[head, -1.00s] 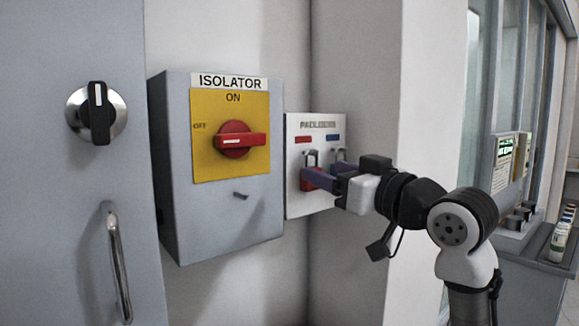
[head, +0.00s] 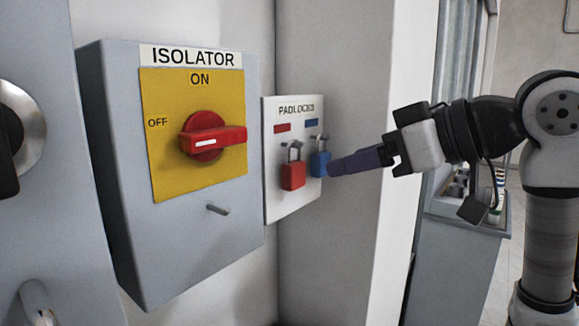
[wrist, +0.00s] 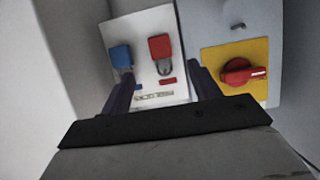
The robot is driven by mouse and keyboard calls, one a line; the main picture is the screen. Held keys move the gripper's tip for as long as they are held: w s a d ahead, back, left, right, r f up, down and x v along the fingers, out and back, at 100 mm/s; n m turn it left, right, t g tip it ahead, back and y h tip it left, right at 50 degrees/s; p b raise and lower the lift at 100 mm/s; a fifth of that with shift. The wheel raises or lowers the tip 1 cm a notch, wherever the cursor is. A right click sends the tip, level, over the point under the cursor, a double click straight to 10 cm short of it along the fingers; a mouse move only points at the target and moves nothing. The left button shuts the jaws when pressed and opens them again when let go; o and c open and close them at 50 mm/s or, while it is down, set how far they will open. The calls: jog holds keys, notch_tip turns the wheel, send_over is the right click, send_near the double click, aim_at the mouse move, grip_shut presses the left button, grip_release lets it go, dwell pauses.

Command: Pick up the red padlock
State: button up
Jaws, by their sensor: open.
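The red padlock (head: 293,176) hangs by its shackle on the white padlock board (head: 275,205), under a red label.
A wall corner (head: 370,240) lies right of the board. A bench stands farther right.

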aim_at(299, 168)
jog(key=p+x, duration=0.1)
jog(key=x, duration=0.3)
jog(key=shift+w+a, duration=0.25)
jog(key=shift+a, duration=0.1)
jog(key=p+x, duration=0.1)
jog(key=x, duration=0.1)
jog(key=r+p+x, duration=0.1)
jog(key=x, duration=0.2)
jog(key=shift+a+p, duration=0.2)
jog(key=shift+p, duration=0.15)
jog(key=shift+w+a+f, duration=0.1)
jog(key=shift+w+f, duration=0.1)
jog(key=c, duration=1.1)
